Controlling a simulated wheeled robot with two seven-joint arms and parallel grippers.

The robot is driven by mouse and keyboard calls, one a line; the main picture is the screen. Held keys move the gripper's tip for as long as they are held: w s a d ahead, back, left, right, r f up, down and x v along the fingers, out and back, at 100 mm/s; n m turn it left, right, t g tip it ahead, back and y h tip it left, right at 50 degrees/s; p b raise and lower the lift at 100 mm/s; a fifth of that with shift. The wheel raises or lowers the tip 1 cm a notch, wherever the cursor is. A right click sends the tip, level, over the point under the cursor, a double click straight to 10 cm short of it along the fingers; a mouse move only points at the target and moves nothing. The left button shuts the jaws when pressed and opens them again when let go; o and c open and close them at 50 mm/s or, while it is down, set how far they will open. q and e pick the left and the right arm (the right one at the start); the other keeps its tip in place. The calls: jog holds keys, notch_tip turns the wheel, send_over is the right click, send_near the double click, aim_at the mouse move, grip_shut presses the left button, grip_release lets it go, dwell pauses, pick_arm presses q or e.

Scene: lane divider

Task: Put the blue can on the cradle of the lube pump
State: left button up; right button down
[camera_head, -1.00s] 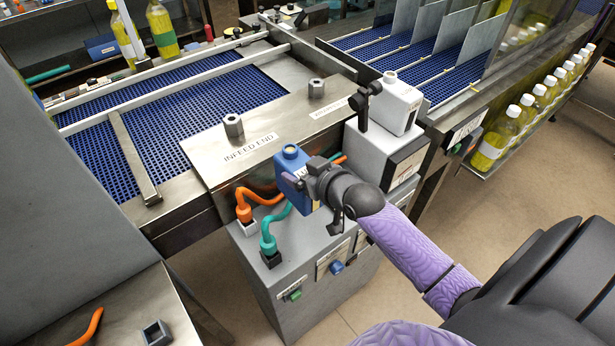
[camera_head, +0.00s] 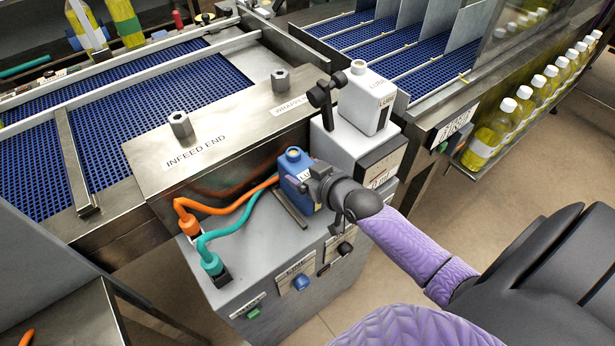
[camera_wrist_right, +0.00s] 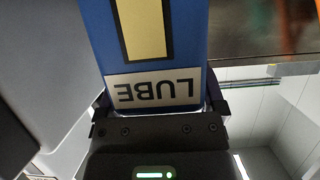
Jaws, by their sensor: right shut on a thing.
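The can is over the back right of a grey cabinet (camera_head: 265,265) with a label that seems to read LUBE, probably the lube pump. A dark metal strip (camera_head: 290,209) lies on the cabinet top at the can's left, perhaps part of the cradle. I cannot tell if the can touches the top. My left gripper is out of view.
An orange hose (camera_head: 225,209) and a teal hose (camera_head: 235,232) rise from the cabinet's left. A white can (camera_head: 366,98) stands on a white box (camera_head: 345,142) behind my gripper. The steel infeed cover (camera_head: 205,135) borders the cabinet's back. Yellow bottles (camera_head: 495,130) line the right shelf.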

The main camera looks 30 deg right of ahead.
jog(key=shift+f, duration=0.45)
jog(key=shift+r, duration=0.15)
grip_release()
jog(key=shift+f, duration=0.2)
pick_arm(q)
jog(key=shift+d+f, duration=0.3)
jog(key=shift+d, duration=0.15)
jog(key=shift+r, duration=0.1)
pick_arm(e)
jog(key=shift+r, duration=0.1)
